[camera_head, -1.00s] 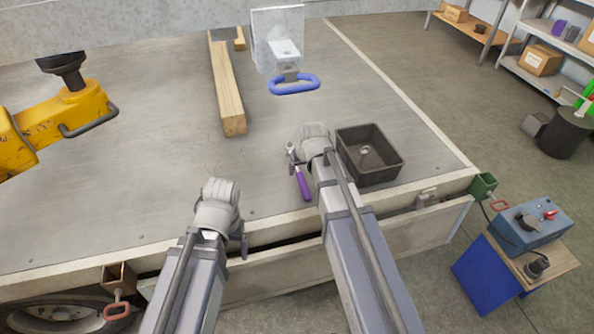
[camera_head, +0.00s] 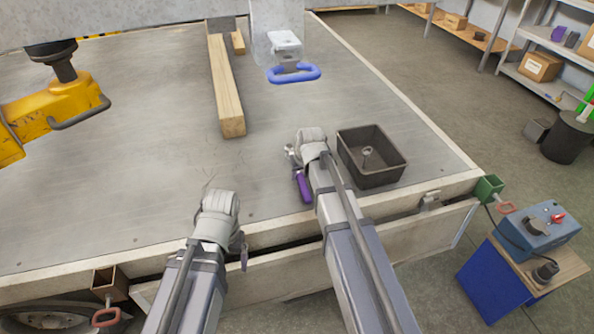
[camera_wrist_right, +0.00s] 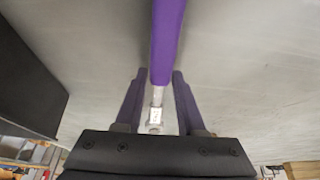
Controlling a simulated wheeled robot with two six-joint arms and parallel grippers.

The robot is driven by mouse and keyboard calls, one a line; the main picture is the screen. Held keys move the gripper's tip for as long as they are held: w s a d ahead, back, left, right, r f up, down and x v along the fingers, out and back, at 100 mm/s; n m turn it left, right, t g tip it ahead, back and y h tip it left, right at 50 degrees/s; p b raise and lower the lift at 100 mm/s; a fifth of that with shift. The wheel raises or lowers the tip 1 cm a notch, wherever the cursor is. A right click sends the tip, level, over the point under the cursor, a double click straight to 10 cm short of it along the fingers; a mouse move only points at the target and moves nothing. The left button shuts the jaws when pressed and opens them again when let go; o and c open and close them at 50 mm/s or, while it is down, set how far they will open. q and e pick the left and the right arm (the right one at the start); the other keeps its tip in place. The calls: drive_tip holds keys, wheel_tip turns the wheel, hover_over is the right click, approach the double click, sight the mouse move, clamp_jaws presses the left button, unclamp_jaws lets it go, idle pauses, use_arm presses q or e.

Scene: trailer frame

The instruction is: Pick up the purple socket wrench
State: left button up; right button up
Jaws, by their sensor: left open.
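The purple socket wrench (camera_head: 304,187) lies on the grey trailer bed (camera_head: 150,180), just left of my right arm, with its metal end pointing away. In the right wrist view the purple handle (camera_wrist_right: 167,40) runs down from the top edge to a silver shaft and head. My right gripper (camera_wrist_right: 157,85) has its two fingers apart, one on each side of the wrench, with gaps showing. My left gripper (camera_head: 243,252) is open and empty near the bed's front edge.
A dark open bin (camera_head: 385,178) with a small metal part inside stands just right of my right wrist. A wooden beam (camera_head: 226,90), a blue-handled bracket (camera_head: 293,73) and a yellow machine (camera_head: 50,115) are further back. The bed's left middle is clear.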

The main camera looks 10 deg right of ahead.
clamp_jaws()
idle(0.9)
